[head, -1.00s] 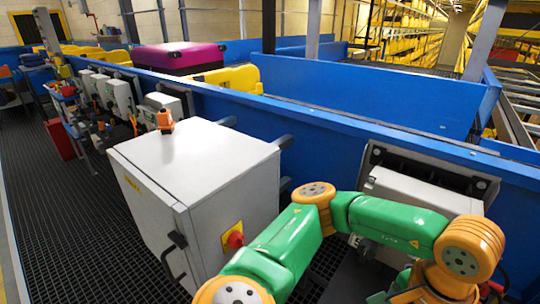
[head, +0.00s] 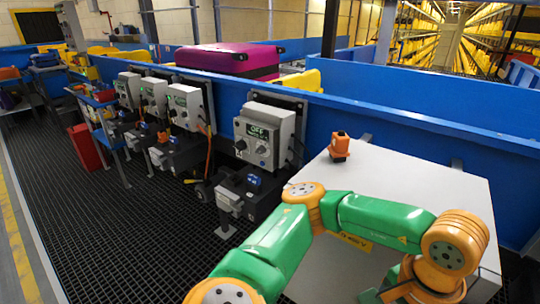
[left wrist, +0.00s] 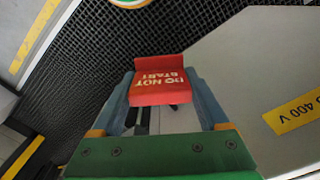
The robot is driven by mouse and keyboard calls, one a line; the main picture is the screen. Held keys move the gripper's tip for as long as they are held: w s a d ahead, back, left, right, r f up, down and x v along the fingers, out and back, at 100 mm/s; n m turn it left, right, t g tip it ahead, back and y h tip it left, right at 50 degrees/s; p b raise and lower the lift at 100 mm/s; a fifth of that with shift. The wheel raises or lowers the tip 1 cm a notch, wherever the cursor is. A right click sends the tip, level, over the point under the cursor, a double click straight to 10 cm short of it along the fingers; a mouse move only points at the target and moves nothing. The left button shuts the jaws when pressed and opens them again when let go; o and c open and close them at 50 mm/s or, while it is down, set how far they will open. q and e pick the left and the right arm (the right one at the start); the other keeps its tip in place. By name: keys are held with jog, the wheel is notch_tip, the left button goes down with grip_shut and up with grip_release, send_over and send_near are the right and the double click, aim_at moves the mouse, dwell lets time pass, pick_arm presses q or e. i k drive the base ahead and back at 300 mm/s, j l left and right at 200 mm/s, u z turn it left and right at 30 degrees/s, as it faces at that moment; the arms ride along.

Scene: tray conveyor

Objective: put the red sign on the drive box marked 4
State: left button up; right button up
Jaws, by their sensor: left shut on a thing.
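The red sign (left wrist: 158,86), lettered "DO NOT START", is between the fingers of my left gripper (left wrist: 162,92) in the left wrist view, held above the dark grating. In the head view, grey drive boxes stand along the blue conveyor wall: the nearest (head: 265,135) has a display reading "OFF", and others (head: 186,106), (head: 153,97) and (head: 129,90) stand farther left. I cannot read a number 4 on any of them. My green and orange arm crosses the lower right of the head view. Its gripper and the sign do not show there, and my right gripper is not in view.
A large grey cabinet (head: 440,180) with a small orange device (head: 339,147) on top stands right of the nearest drive box, partly behind my arm. A magenta suitcase (head: 230,60) lies behind the blue wall. The grated floor (head: 110,240) at left is clear.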

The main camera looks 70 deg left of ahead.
aim_at(272, 110)
jog(key=k+j, duration=0.1)
jog(key=j, duration=0.45)
jog(key=k+j, duration=0.1)
jog(key=j, duration=0.45)
jog(key=k+j, duration=0.15)
jog(key=j, duration=0.4)
jog(key=k+j, duration=0.1)
jog(key=j, duration=0.45)
jog(key=k+j, duration=0.1)
jog(key=j, duration=0.45)
